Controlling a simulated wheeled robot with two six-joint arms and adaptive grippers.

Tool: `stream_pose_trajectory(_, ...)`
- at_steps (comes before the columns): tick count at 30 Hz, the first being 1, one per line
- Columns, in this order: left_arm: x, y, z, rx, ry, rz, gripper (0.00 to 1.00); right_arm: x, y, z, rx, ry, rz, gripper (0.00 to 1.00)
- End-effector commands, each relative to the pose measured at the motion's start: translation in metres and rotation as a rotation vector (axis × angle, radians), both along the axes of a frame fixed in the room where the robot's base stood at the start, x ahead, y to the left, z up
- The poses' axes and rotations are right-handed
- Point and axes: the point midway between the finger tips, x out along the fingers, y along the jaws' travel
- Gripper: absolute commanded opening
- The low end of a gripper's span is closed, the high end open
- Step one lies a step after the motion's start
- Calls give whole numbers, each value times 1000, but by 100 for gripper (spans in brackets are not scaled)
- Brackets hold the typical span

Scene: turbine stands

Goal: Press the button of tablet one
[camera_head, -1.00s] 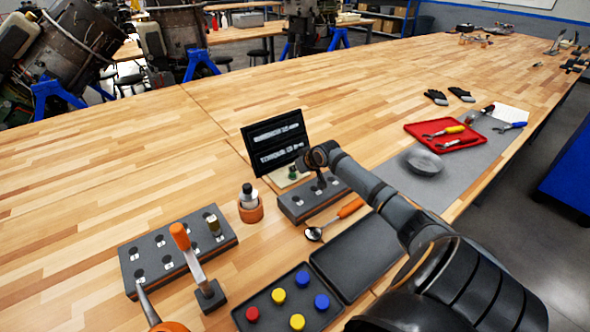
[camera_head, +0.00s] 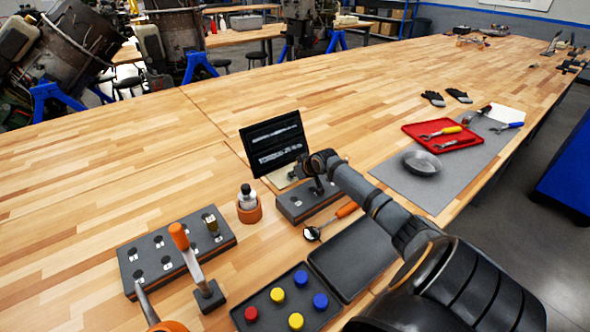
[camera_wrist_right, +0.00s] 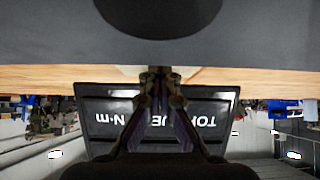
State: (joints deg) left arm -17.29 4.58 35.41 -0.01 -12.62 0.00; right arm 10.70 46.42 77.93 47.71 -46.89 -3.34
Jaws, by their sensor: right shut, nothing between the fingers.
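A black tablet (camera_head: 274,144) stands tilted on the wooden table, its screen showing two blurred light lines. In the right wrist view the tablet (camera_wrist_right: 100,120) appears upside down with the text "TORQUE N-m", partly covered by my fingers. I cannot make out a button clearly; the tablet's base is partly hidden by the gripper.
An orange cup (camera_head: 249,210) with a bottle, a grey holed block (camera_head: 150,283), an orange-handled tool (camera_head: 188,250) and a tray (camera_head: 262,319) of coloured pegs stand nearby. An empty dark tray (camera_head: 352,258) lies below the arm. The table behind the tablet is clear.

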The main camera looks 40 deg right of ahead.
Motion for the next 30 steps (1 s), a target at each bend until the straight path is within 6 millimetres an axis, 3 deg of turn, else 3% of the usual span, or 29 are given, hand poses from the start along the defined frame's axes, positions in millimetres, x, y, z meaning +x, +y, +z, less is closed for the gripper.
stream_pose_trajectory(2, 0, 0, 8, 0, 0, 0, 44, -4, 1, 0, 7, 18, -4, 0)
stream_pose_trajectory(8, 3, 0, 51, 0, -4, 0, 44, 3, 4, 49, 1, 5, -4, 0)
stream_pose_trajectory(10, 3, 0, 42, 0, -5, 0, 44, -7, 1, 50, -12, 6, -2, 0)
stream_pose_trajectory(15, 3, 0, 41, 0, -5, 0, 44, -33, 7, 77, -13, 8, 4, 0)
stream_pose_trajectory(20, 2, 0, 49, 0, -4, 0, 44, -50, 10, 97, -12, 5, 4, 0)
stream_pose_trajectory(22, 2, 0, 61, -1, -4, 0, 44, -56, 8, 107, -14, 6, -2, 0)
stream_pose_trajectory(30, 3, 0, 73, 0, -5, 0, 44, -66, 12, 114, -3, -1, 0, 0)
